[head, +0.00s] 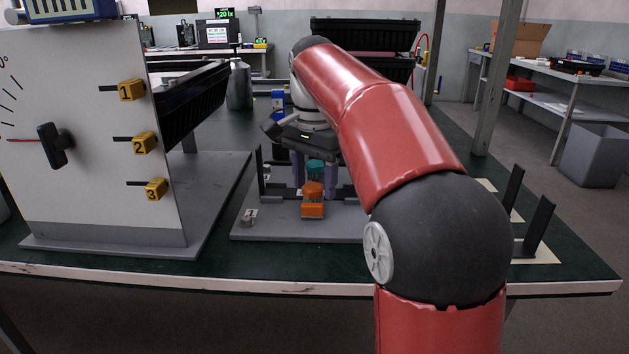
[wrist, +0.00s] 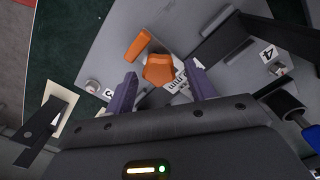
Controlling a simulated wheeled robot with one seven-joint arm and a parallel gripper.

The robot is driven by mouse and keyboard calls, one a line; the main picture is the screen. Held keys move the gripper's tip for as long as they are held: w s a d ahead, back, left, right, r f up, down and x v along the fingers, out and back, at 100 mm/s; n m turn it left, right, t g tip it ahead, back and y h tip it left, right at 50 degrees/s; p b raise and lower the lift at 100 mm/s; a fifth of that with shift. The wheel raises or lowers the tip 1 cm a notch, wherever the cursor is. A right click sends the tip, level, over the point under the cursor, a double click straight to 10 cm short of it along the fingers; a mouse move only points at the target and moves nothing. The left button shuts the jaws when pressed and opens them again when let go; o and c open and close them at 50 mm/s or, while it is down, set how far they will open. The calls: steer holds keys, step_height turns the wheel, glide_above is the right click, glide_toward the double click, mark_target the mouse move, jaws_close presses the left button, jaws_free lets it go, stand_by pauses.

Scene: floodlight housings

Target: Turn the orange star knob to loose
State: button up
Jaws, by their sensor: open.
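The orange star knob (wrist: 158,70) shows in the wrist view, just beyond and between the two purple fingers of my gripper (wrist: 162,76). A gap shows on each side of it. In the head view the orange knob (head: 312,188) sits low between the fingers of my gripper (head: 314,184), which points down. The gripper is open and holds nothing. An orange block (wrist: 138,46) lies beside the knob; in the head view this block (head: 313,210) is in front of it. A teal piece (head: 315,168) is behind the knob. I cannot tell the knob's turn setting.
The grey base plate (head: 262,228) carries dark uprights near the gripper. A white dial panel (head: 90,190) with a black handle (head: 55,145) and yellow numbered tags stands at left. Black brackets (head: 540,222) stand at right. A blue-handled tool (wrist: 298,112) is at right in the wrist view.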

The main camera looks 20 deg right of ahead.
steer(key=shift+c, duration=0.3)
steer(key=c, duration=0.9)
steer(key=shift+r+n+p, duration=0.1)
steer(key=shift+n+p, duration=0.2)
steer(key=shift+p, duration=0.05)
steer(key=shift+r+n+p, duration=0.1)
steer(key=shift+n+p, duration=0.65)
steer(key=shift+n, duration=0.15)
steer(key=n+p, duration=0.1)
steer(key=n, duration=0.3)
steer(key=shift+w+a+n, duration=0.1)
steer(key=shift+n, duration=0.2)
steer(key=n, duration=0.4)
steer(key=shift+a, duration=0.1)
steer(key=n, duration=0.5)
steer(key=shift+a, duration=0.1)
steer(key=shift+n, duration=0.3)
